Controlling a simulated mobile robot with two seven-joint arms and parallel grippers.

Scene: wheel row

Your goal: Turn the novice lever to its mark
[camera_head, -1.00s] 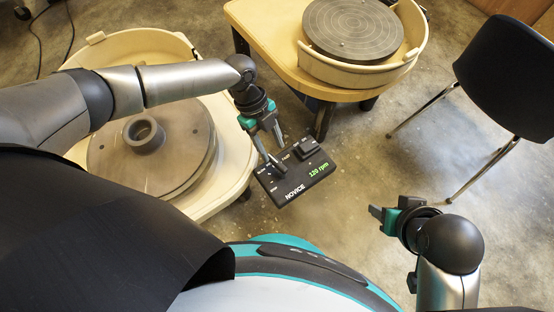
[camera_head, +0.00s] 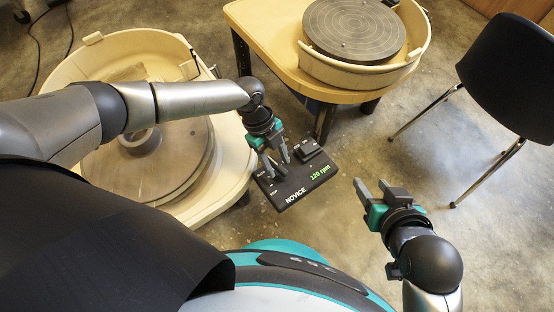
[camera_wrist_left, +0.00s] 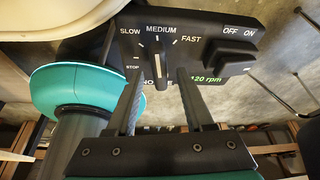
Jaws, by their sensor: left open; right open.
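The black control box (camera_head: 313,184) marked NOVICE has a green display reading 120 rpm. In the left wrist view the box (camera_wrist_left: 205,22) shows STOP, SLOW, MEDIUM and FAST around the lever (camera_wrist_left: 158,58), which points up toward MEDIUM. An OFF/ON switch (camera_wrist_left: 230,57) sits right of it. My left gripper (camera_head: 279,163) is over the box's left part, open. In the left wrist view, my left gripper's fingers (camera_wrist_left: 160,74) stand either side of the lever with gaps; contact cannot be told. In the head view the lever is hidden behind the fingers. My right gripper (camera_head: 372,187) is open and empty, right of the box.
A pottery wheel in a cream basin (camera_head: 215,190) stands at left, under my left arm. A second wheel (camera_head: 352,30) on a yellowish table (camera_head: 262,35) is at the back. A black chair (camera_head: 510,75) stands at right. Bare floor lies between box and chair.

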